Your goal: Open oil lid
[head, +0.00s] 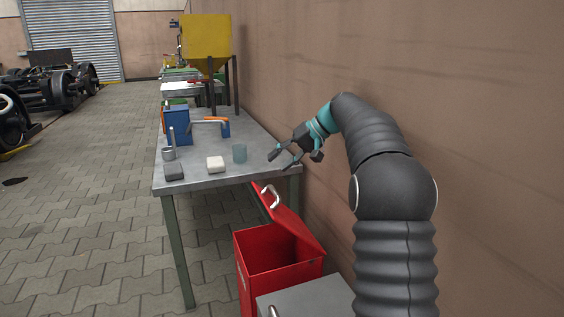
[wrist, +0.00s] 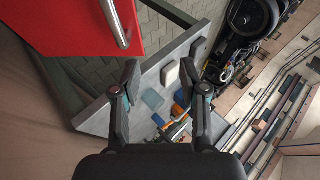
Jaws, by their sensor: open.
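A red bin (head: 265,285) stands on the floor at the near end of the table. Its red lid (head: 290,222) is tilted up, and the inside of the bin shows. A pale metal handle (head: 269,196) sits on the lid near its upper edge. The lid (wrist: 65,22) and handle (wrist: 116,22) also show at the upper left of the wrist view. My gripper (head: 282,160) is open and empty, above the table's near right corner and apart from the handle. Its two fingers also show spread in the wrist view (wrist: 160,72). No other oil lid is clearly identifiable.
The grey table (head: 200,180) holds a grey block (head: 174,173), a white block (head: 216,164), a blue-grey cup (head: 239,153), a metal container (head: 169,154) and a blue box (head: 177,126). A wall runs close on the right. Paved floor is free on the left.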

